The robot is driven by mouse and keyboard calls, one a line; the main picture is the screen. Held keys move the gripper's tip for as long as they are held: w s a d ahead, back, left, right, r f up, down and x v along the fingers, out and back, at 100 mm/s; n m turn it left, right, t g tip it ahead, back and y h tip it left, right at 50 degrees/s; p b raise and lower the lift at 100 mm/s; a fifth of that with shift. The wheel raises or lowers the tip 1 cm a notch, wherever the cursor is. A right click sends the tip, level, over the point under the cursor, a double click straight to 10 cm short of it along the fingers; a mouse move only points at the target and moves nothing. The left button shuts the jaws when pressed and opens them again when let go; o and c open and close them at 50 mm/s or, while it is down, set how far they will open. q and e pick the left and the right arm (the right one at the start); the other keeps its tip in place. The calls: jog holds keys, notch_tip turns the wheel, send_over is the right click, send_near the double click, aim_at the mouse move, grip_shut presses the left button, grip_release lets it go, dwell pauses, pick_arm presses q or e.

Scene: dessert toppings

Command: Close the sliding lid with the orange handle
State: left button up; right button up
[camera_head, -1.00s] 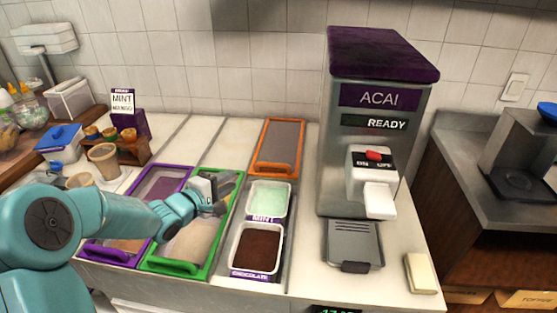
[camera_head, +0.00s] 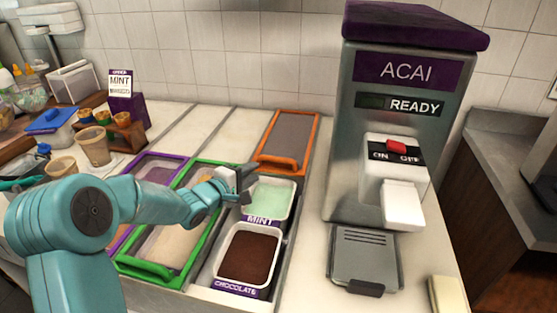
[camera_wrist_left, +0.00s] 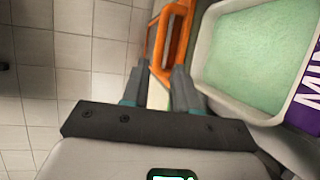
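The sliding lid with the orange frame (camera_head: 287,137) lies at the back of the topping well, behind the mint tub. Its orange handle (camera_head: 278,163) is on the near edge. The mint tub (camera_head: 268,199) and chocolate tub (camera_head: 248,256) in front of it are uncovered. My left gripper (camera_head: 245,180) is above the left rim of the mint tub, a little in front of the handle. In the left wrist view its two fingers (camera_wrist_left: 159,82) are apart and empty, with the orange handle (camera_wrist_left: 178,35) ahead of them, not touching. My right gripper is not in view.
A green-framed lid (camera_head: 150,270) and a purple-framed lid (camera_head: 143,158) lie to the left. The acai machine (camera_head: 350,150) stands close on the right. Cups (camera_head: 95,146) and a mint sign (camera_head: 121,84) are at the back left.

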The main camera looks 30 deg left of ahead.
aim_at(275, 161)
pick_arm(q)
jog(key=x, duration=1.2)
jog(key=shift+d+f, duration=0.1)
jog(key=shift+w, duration=0.1)
grip_shut()
